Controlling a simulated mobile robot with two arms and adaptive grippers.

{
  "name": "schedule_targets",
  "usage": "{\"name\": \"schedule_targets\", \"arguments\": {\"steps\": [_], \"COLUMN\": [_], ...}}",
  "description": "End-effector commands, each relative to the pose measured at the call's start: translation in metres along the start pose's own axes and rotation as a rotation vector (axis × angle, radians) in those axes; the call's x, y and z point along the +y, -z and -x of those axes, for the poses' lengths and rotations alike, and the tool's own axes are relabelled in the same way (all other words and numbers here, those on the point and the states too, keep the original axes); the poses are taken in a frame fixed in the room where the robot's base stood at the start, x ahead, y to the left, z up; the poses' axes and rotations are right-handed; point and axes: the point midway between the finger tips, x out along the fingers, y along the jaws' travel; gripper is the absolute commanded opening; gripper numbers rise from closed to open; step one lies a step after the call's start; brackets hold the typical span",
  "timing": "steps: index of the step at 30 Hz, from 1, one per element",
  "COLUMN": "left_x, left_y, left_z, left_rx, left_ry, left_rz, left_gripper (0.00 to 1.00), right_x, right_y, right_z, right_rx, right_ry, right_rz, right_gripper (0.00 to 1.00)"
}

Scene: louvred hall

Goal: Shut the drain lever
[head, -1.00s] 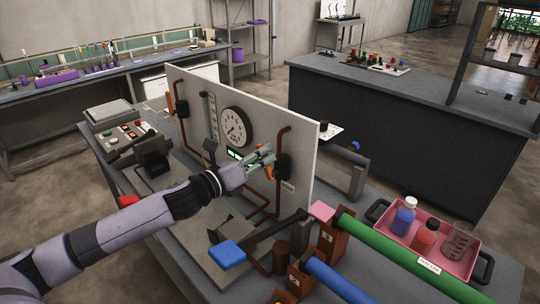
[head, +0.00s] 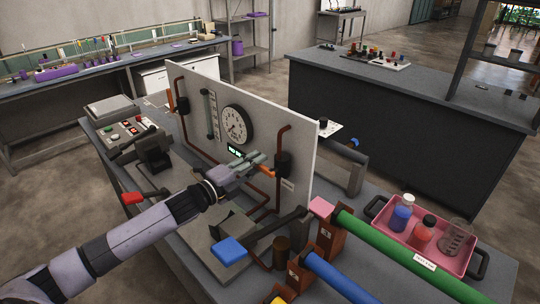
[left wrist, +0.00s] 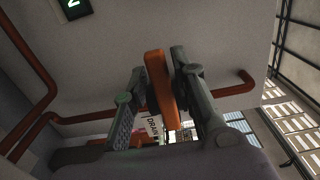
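The drain lever is an orange handle (head: 267,172) at the black valve (head: 283,163) near the right end of the upright panel (head: 306,150). In the left wrist view the orange lever (left wrist: 159,88) lies between the two fingers. My left gripper (head: 256,161) is at the lever, and its fingertips sit close against both sides, with little or no gap. Part of the lever is hidden by the fingers in the head view. My right gripper is not in view.
A dial gauge (head: 236,125) and brown pipes (head: 279,145) are on the panel. In front lie a blue-ended lever (head: 229,251), a green tube (head: 390,245) and a blue tube (head: 335,277). A pink tray (head: 459,262) with bottles stands at right.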

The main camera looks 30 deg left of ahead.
Motion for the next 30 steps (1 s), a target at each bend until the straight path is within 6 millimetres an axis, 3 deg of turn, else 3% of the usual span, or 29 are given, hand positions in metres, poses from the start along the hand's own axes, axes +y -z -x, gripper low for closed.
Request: {"name": "schedule_targets", "arguments": {"steps": [4,14,30], "left_x": [-0.001,-0.001,-0.002], "left_y": [0.000,0.000,0.000], "left_z": [0.000,0.002,0.063], "left_rx": [0.000,0.000,0.000], "left_ry": [0.001,0.001,0.000], "left_rz": [-0.002,-0.002,0.000], "left_gripper": [0.37,0.37,0.37], "right_x": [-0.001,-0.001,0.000], "right_y": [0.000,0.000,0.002], "right_z": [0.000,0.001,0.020], "right_rx": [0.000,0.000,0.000], "right_ry": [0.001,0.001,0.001], "right_rz": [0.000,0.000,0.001], "right_gripper": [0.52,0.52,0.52]}}
